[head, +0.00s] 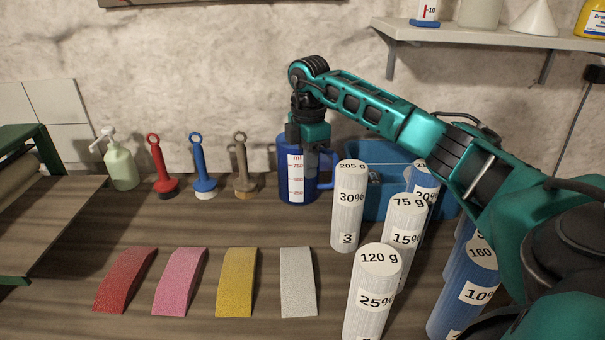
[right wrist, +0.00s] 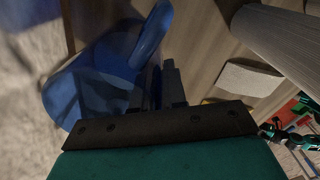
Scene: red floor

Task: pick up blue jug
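The blue jug (head: 284,178), with a white measuring scale on its front, stands upright on the table near the back wall. Its handle points right. My right gripper (head: 312,168) is pointing down at the jug's top right side, in front of part of its rim. In the right wrist view the jug (right wrist: 92,85) is left of the dark fingers (right wrist: 163,88), with its handle curving up beside them. The fingers look close together; I cannot tell whether the jug's wall is between them. My left gripper is out of view.
Several white cylinders (head: 347,215) and blue cylinders stand right of the jug, before a blue bin (head: 375,200). Coloured sponges (head: 236,282) lie in front. A shelf (head: 480,35) hangs upper right.

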